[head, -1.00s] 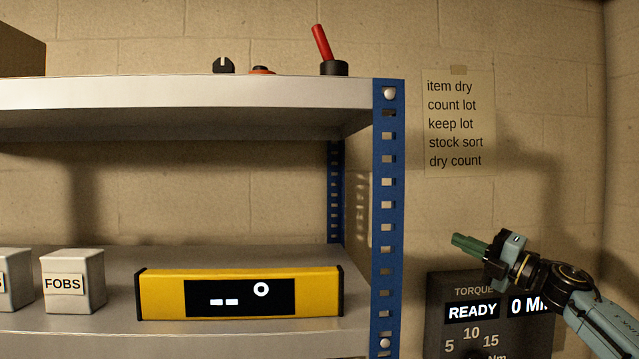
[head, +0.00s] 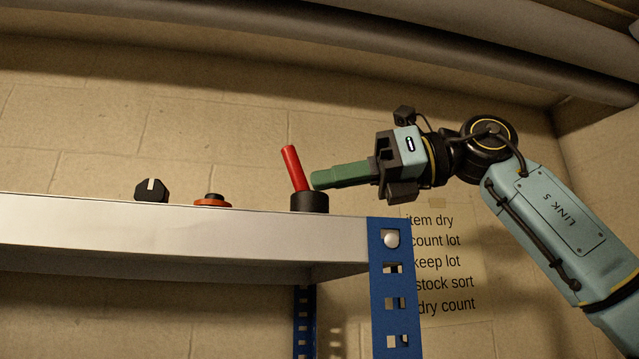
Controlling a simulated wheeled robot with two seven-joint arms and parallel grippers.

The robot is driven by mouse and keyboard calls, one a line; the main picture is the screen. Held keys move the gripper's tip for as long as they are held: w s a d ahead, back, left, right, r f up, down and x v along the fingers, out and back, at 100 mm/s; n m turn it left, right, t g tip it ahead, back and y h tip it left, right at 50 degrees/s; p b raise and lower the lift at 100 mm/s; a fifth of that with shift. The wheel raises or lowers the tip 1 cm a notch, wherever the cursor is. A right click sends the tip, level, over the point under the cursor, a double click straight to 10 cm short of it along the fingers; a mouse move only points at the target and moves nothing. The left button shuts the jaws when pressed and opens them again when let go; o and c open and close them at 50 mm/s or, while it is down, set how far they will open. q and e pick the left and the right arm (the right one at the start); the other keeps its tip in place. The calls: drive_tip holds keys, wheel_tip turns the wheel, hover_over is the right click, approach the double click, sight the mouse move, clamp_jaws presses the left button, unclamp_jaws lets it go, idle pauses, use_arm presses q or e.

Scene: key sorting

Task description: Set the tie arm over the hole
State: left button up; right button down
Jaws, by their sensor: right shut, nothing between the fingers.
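A red lever (head: 294,166) leans to the left out of a round black base (head: 310,202) on the top shelf, near its right end. My right gripper (head: 318,180) comes in from the right, just right of the lever's lower part. Its green fingers are shut, pointing left, with nothing between them. I cannot tell whether the fingertips touch the lever. I cannot make out which part is the tie arm, and no hole shows clearly. My left gripper is out of view.
A black slotted knob (head: 151,190) and an orange and black button (head: 212,200) stand left of the lever on the shelf (head: 180,235). A blue post (head: 393,290) bears its right end. A paper note (head: 445,265) hangs behind. Pipes (head: 330,50) run overhead.

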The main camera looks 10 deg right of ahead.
drive_tip(key=p, duration=0.2)
approach(221, 198)
drive_tip(key=x, duration=0.5)
drive_tip(key=shift+w+a, duration=0.15)
drive_tip(key=shift+w, duration=0.05)
drive_tip(key=shift+w+a+f, duration=0.2)
drive_tip(key=shift+w+a, duration=0.05)
drive_tip(key=shift+a, duration=0.4)
drive_tip(key=shift+s+a+t, duration=0.15)
drive_tip(key=shift+a+t, duration=0.15)
drive_tip(key=shift+s+a+m+t+b, duration=0.25)
drive_tip(key=shift+a+m+t+b, duration=0.2)
drive_tip(key=shift+a, duration=0.65)
drive_tip(key=shift+s+a, duration=0.1)
drive_tip(key=shift+a, duration=0.2)
drive_tip(key=shift+d, duration=0.1)
drive_tip(key=shift+r, duration=0.1)
